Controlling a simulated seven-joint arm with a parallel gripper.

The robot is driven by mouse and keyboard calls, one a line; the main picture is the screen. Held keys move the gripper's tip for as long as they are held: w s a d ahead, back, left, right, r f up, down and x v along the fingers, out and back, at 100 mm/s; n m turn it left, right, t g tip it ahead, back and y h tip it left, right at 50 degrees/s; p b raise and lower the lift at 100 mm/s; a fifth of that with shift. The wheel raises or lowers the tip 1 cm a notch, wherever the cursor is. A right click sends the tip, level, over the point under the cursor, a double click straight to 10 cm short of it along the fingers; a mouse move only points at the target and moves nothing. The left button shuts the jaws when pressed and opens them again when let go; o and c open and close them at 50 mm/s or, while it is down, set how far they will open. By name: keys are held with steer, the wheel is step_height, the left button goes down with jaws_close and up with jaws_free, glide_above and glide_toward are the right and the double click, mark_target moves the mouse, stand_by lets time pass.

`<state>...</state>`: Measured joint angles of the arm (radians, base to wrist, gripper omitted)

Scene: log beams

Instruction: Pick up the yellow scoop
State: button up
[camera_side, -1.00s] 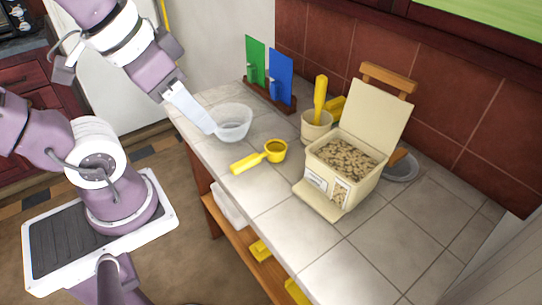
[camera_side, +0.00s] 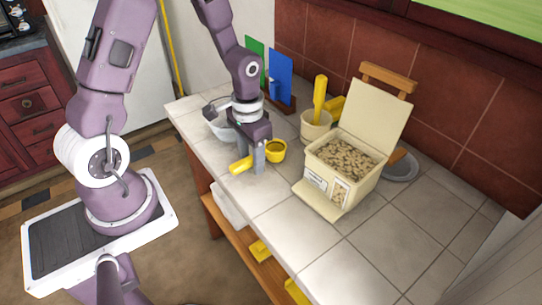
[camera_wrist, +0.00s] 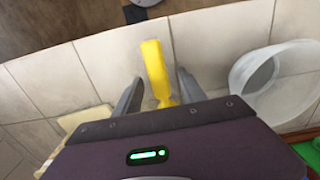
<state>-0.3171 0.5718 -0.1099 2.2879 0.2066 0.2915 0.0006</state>
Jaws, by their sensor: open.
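The yellow scoop lies on the tiled counter, its round cup (camera_side: 275,151) to the right of my gripper and its handle (camera_side: 241,165) to the left in the side view. My gripper (camera_side: 258,168) points down over the scoop's handle, with its fingers close to the counter. In the wrist view the yellow handle (camera_wrist: 154,62) shows between the two open fingers of my gripper (camera_wrist: 157,92), apart from both. The scoop's cup is hidden there behind the gripper body.
A clear bowl (camera_side: 219,127) stands just behind my gripper; it also shows at right in the wrist view (camera_wrist: 272,78). A cream box of brown pieces (camera_side: 320,180) and a beige cup with yellow utensils (camera_side: 314,128) stand to the right. The front-right counter (camera_side: 400,240) is clear.

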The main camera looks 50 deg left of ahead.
mark_target(251, 158)
steer(key=shift+f, duration=0.25)
jaws_close()
step_height(251, 158, up, 10)
steer(key=shift+r, duration=0.1)
stand_by(0.4)
